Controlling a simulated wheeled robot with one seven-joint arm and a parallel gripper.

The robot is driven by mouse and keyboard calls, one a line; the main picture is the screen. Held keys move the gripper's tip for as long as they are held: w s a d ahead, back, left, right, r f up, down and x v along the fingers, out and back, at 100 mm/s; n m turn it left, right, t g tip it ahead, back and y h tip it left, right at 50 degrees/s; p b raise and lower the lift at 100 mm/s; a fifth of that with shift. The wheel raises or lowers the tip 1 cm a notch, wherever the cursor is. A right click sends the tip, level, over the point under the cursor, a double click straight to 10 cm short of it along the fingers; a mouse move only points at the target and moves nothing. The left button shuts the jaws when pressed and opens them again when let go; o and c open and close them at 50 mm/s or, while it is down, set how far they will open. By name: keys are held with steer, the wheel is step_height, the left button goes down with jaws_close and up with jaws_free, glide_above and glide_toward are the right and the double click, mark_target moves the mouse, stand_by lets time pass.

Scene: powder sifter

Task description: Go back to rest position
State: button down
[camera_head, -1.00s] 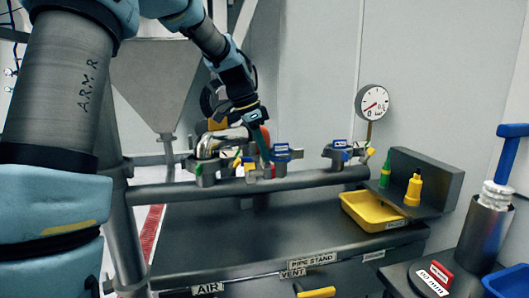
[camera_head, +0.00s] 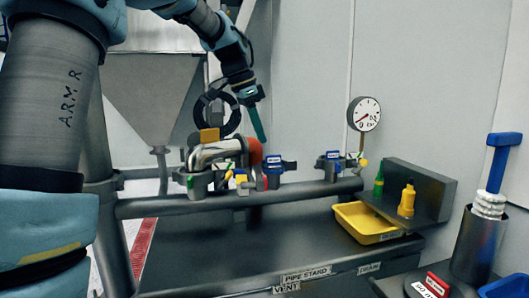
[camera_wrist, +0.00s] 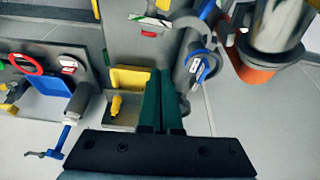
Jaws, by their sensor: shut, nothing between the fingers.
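My gripper (camera_head: 259,124) is in the upper middle of the head view, at the end of my arm. Its green fingers point down, above and just right of the pipe fittings on the pipe stand. In the wrist view the two green fingers (camera_wrist: 162,100) lie side by side, shut with nothing between them. The pipe stand's rail (camera_head: 310,190) carries a curved metal pipe (camera_head: 212,153) with an orange-red end, and several clamps, among them a blue-handled clamp (camera_head: 279,167). The fingers look apart from these in the head view.
A pressure gauge (camera_head: 364,114) stands behind the rail. A yellow tray (camera_head: 345,229) and a grey shelf with a green bottle (camera_head: 379,184) and a yellow bottle (camera_head: 406,202) are at right. A blue-handled tool (camera_head: 499,160) stands in a metal cylinder. A grey hopper (camera_head: 150,95) is at left.

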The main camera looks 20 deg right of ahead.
steer(key=s+a+f+n+t+y, duration=0.1)
steer(key=a+f+n, duration=0.3)
steer(key=a+f, duration=0.3)
steer(key=a+f+n+y, duration=0.1)
steer(key=a+f+n, duration=0.3)
steer(key=a, duration=0.5)
steer(key=s+a+f+n, duration=0.3)
steer(key=s+a, duration=0.1)
steer(key=a, duration=0.1)
steer(key=s+a+f+n+y, duration=0.1)
steer(key=s+a+f+n, duration=0.2)
steer(key=s+a+f, duration=0.1)
steer(key=s+a+f+n, duration=0.3)
steer(key=s+a+f, duration=0.1)
steer(key=a, duration=0.3)
steer(key=shift+s+f+n+t+y, duration=0.1)
steer(key=shift+s+n+t+y, duration=0.05)
steer(key=shift+n+t+y, duration=0.2)
steer(key=shift+d, duration=0.1)
